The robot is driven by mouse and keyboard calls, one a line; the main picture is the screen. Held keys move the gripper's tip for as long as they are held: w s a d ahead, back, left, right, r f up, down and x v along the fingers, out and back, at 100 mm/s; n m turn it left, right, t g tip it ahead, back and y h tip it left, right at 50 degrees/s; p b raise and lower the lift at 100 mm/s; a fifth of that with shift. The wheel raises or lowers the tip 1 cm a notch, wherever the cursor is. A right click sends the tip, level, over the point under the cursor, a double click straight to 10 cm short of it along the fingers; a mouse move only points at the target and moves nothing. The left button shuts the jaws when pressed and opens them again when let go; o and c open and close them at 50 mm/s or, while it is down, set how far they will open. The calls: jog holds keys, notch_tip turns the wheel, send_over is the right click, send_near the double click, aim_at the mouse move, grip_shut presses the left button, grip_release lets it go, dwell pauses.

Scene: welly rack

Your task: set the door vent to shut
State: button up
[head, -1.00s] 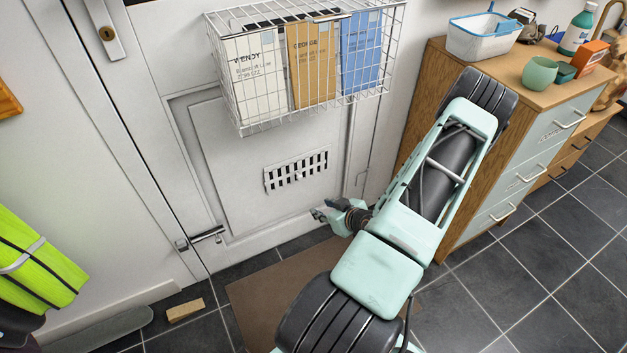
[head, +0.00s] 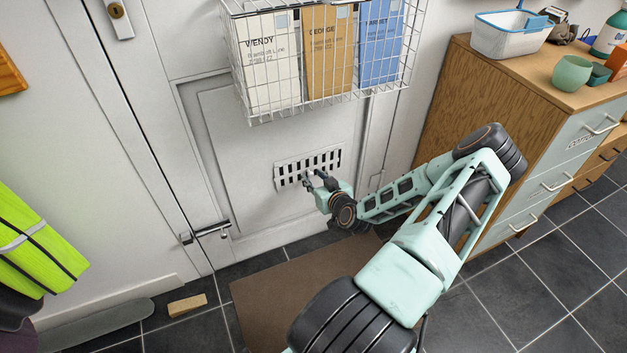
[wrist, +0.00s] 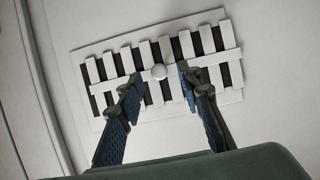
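The door vent (head: 290,172) is a white slatted plate low on the white door; dark slots show between its slats. In the wrist view the vent (wrist: 105,68) has a horizontal slider bar (wrist: 215,58) with a round white knob (wrist: 159,72) near its middle. Dark gaps are visible, so the slots look at least partly open. My gripper (head: 315,177) is in front of the vent in the head view. In the wrist view my gripper (wrist: 156,83) is open, its two blue-padded fingers either side of the knob, with space between. I cannot tell whether they touch the vent.
A wire basket (head: 330,103) with several parcels hangs on the door above my arm. A wooden drawer cabinet (head: 470,100) stands right of the arm. A door bolt (head: 212,230) is at lower left. A wooden wedge (head: 187,305) and a brown mat (head: 260,290) lie on the floor.

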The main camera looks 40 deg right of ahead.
jog(key=shift+w+d+f, duration=0.1)
jog(key=shift+w+f, duration=0.1)
jog(key=shift+w, duration=0.2)
jog(key=shift+c, duration=0.3)
grip_shut()
